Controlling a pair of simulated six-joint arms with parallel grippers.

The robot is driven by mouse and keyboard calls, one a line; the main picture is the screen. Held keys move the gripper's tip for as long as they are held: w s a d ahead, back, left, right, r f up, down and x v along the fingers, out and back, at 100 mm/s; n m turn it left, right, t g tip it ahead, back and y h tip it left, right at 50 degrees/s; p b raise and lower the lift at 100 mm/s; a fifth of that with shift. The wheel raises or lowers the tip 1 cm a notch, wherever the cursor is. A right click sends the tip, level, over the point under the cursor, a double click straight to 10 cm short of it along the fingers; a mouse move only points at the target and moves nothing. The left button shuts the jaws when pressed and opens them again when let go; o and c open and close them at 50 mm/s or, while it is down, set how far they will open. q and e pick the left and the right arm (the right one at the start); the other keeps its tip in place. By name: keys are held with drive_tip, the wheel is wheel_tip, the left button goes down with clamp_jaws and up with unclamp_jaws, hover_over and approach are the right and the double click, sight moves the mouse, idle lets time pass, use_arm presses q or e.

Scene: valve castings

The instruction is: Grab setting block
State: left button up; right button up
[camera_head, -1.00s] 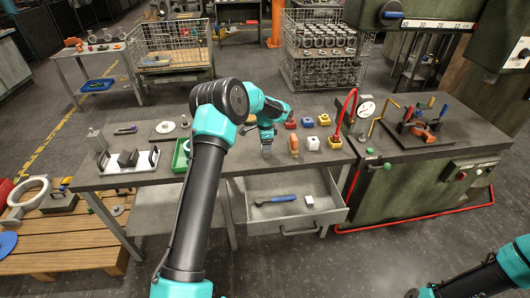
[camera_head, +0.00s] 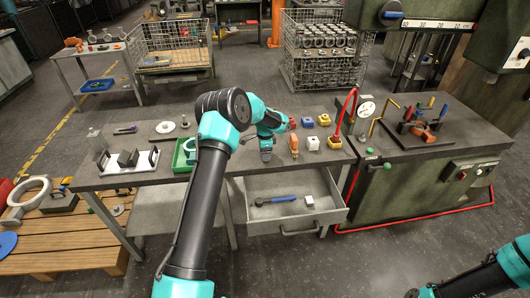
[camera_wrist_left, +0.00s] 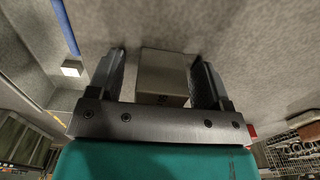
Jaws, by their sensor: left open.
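My left gripper (camera_head: 266,156) points down over the front of the grey bench, just behind the open drawer. The block sits between the fingers, with a narrow gap visible on the left; contact on the right is unclear. In the head view the gripper mostly hides the block. Only part of my right arm shows at the lower right; its gripper is out of view.
The open drawer (camera_head: 284,229) holds a blue-handled tool (camera_head: 276,200) and a small white block (camera_head: 309,201). Right of the gripper stand an orange-brown part (camera_head: 294,146), a white block (camera_head: 312,143) and coloured blocks. A green tray (camera_head: 181,158) lies left.

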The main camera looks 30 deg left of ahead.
use_arm(q)
drive_tip(key=c, duration=1.3)
